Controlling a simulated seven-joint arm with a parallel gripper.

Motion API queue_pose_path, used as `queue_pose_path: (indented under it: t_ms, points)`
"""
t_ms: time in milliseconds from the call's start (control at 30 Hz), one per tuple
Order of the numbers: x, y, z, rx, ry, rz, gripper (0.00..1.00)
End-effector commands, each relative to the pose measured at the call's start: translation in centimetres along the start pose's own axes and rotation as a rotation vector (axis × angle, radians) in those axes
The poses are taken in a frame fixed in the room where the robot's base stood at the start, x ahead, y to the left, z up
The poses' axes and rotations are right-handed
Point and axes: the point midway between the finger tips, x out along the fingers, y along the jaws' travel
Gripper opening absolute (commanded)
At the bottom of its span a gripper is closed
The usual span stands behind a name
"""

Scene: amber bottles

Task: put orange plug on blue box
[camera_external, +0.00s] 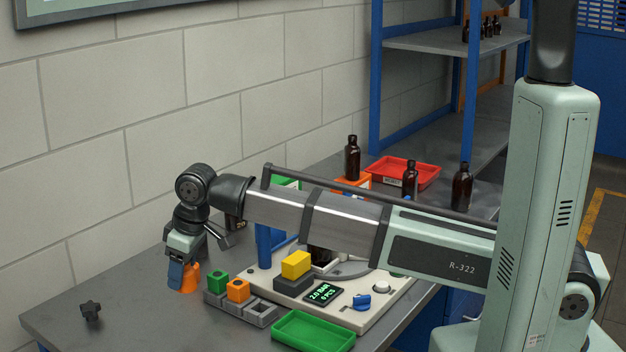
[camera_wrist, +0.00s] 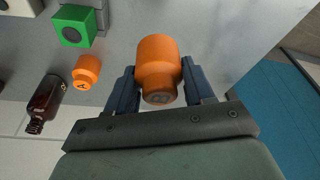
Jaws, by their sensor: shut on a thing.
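My gripper (camera_external: 182,279) is low over the near left of the table, its blue fingers either side of an orange bottle-shaped piece (camera_external: 191,277). In the wrist view my gripper (camera_wrist: 160,85) is shut on this piece (camera_wrist: 157,58), its narrower neck towards the palm. Whether it touches the table is unclear. A smaller-looking orange piece (camera_wrist: 87,70) of similar shape, marked with a letter, is beside it in the wrist view. An orange cube (camera_external: 238,290) sits in a grey holder. I cannot tell which is the plug. A blue upright part (camera_external: 264,248) shows partly behind my arm; no blue box is clearly identifiable.
A green cube (camera_external: 217,281) is beside the orange cube. A yellow block (camera_external: 296,264) sits on the pale panel (camera_external: 395,291). A green tray (camera_external: 313,331) is in front. Brown bottles and a red tray (camera_external: 421,173) stand behind. A black knob (camera_external: 91,310) lies front left.

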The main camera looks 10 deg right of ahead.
Motion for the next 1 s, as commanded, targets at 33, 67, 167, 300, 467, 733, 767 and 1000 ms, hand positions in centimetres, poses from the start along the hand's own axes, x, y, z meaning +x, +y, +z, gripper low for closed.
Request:
queue_pose_path:
  t_ms: [33,67,167,300,467,733,767,1000]
  points:
    - [-0.5,0.0,-0.2,0.0,0.001,0.0,0.21]
    - [-0.6,0.0,-0.2,0.0,0.001,0.0,0.21]
    - [-1.0,0.0,-0.3,0.0,0.001,0.0,0.21]
    - [-1.2,0.4,-0.3,0.005,0.0,0.001,0.21]
    - [-1.2,2.8,-0.3,0.037,0.0,0.01,0.21]
    - [-3.4,11.7,-0.2,0.152,0.002,0.042,0.21]
    - [-3.7,12.8,-0.2,0.166,0.002,0.046,0.21]
    - [-6.7,21.2,0.1,0.275,0.003,0.076,0.21]
